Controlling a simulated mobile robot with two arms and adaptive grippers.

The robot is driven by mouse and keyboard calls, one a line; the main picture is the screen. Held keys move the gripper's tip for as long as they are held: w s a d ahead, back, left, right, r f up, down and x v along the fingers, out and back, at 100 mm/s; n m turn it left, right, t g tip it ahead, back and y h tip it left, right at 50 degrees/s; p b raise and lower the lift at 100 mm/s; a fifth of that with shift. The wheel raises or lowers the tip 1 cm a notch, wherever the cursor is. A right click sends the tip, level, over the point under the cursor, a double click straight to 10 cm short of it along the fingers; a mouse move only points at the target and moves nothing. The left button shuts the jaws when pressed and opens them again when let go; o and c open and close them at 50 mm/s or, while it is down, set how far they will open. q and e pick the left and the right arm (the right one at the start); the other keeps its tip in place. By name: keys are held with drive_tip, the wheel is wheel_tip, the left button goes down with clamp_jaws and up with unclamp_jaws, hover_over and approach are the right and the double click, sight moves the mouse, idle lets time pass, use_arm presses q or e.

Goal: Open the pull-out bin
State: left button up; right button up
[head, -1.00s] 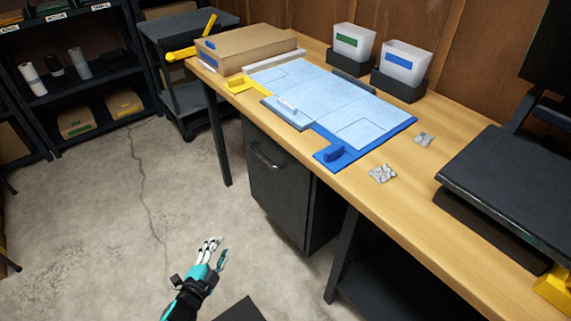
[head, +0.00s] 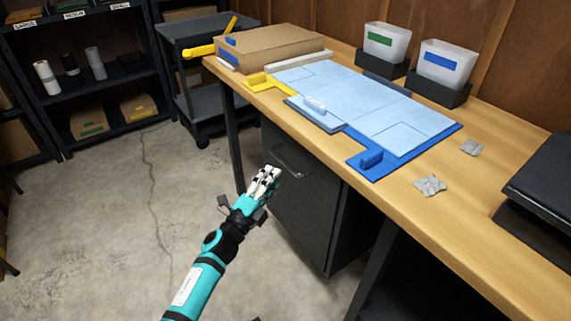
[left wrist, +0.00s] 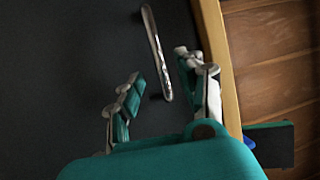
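The pull-out bin (head: 306,212) is a dark grey cabinet front under the wooden workbench, and it looks shut. Its metal bar handle (head: 290,161) is near the top of the front. My left gripper (head: 265,181) is in front of the bin, a little below and left of the handle in the head view. In the left wrist view the handle (left wrist: 157,52) lies ahead, between the lines of the two open fingers (left wrist: 160,90). The fingers appear empty and apart from the handle. My right gripper is not in view.
The wooden workbench (head: 455,222) overhangs the bin, with a blue panel (head: 350,100), a cardboard box (head: 270,48) and white bins on top. A dark bench leg (head: 233,140) stands left of the bin. The concrete floor (head: 120,220) in front is clear.

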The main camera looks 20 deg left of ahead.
sight(284, 165)
use_arm(q)
drive_tip(key=x, duration=0.6)
drive_tip(key=shift+b, duration=0.3)
drive_tip(key=shift+w+d, duration=0.15)
drive_tip(key=shift+w, duration=0.4)
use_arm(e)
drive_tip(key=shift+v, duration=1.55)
use_arm(q)
clamp_jaws()
